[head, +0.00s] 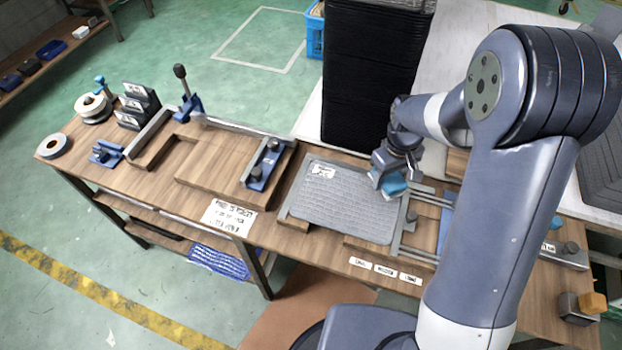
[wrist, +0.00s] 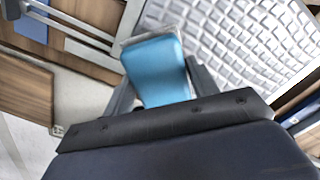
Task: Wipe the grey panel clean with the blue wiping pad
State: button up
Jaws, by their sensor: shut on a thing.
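The grey panel (head: 340,208) lies flat in a wooden fixture on the bench, with a textured surface and a white label near its top left corner. My gripper (head: 394,178) is at the panel's right edge, shut on the blue wiping pad (head: 395,187). In the wrist view the blue pad (wrist: 155,68) sits between the two fingers of my gripper (wrist: 165,85), beside the grey panel (wrist: 240,40). I cannot tell whether the pad touches the panel. The pad's underside is hidden.
Grey rails (head: 408,228) run along the panel's right side. A tall black stack (head: 370,75) stands behind the panel. A blue clamp (head: 264,165) is to its left. Three small white labels (head: 385,270) lie on the bench front. Tape rolls (head: 53,146) and black holders (head: 138,105) are at far left.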

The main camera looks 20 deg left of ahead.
jog(key=shift+r+p, duration=1.55)
jog(key=shift+r, duration=1)
